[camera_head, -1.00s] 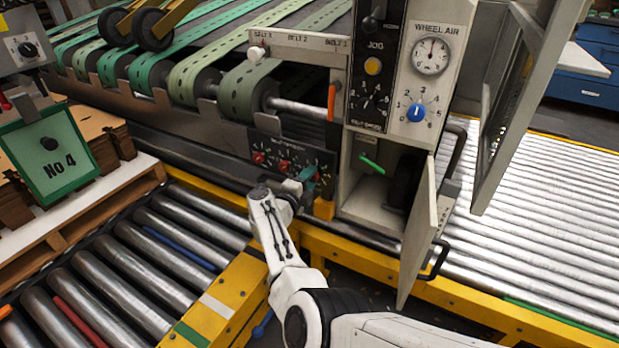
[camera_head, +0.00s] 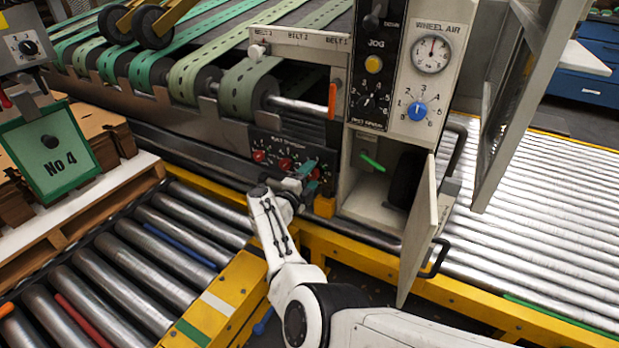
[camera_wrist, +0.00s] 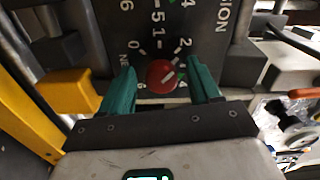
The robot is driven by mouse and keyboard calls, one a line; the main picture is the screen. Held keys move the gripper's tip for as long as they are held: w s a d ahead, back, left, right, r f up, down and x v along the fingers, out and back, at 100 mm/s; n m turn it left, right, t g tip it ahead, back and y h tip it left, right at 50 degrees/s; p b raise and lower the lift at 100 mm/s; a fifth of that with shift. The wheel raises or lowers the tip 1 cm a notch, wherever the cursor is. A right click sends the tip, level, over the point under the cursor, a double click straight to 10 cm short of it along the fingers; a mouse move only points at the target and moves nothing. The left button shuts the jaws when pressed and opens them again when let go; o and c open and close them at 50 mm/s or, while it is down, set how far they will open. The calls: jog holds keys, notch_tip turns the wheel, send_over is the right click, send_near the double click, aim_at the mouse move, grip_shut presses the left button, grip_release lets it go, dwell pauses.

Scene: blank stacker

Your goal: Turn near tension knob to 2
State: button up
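The near tension knob (camera_wrist: 162,76) is red and round, on a dark panel with a dial marked 0, 2, 4 and 6. Its white mark points up and right in the wrist view, toward the 2 side; the exact setting is hard to tell. My gripper (camera_wrist: 161,80) has its two green fingers on either side of the knob, with a gap showing at each side. In the head view my gripper (camera_head: 306,177) is at the right end of the tension panel (camera_head: 280,147) and hides this knob.
Two other red knobs (camera_head: 259,156) (camera_head: 285,163) sit left on the same panel. An orange-yellow block (camera_head: 324,207) is just right of my gripper. An open cabinet door (camera_head: 420,235) stands farther right. Yellow rails (camera_head: 345,247) and rollers (camera_head: 125,268) lie below.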

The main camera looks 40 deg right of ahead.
jog(key=p+v, duration=0.4)
jog(key=v, duration=0.6)
jog(key=shift+s+a, duration=0.2)
jog(key=shift+a, duration=0.15)
jog(key=shift+r, duration=0.1)
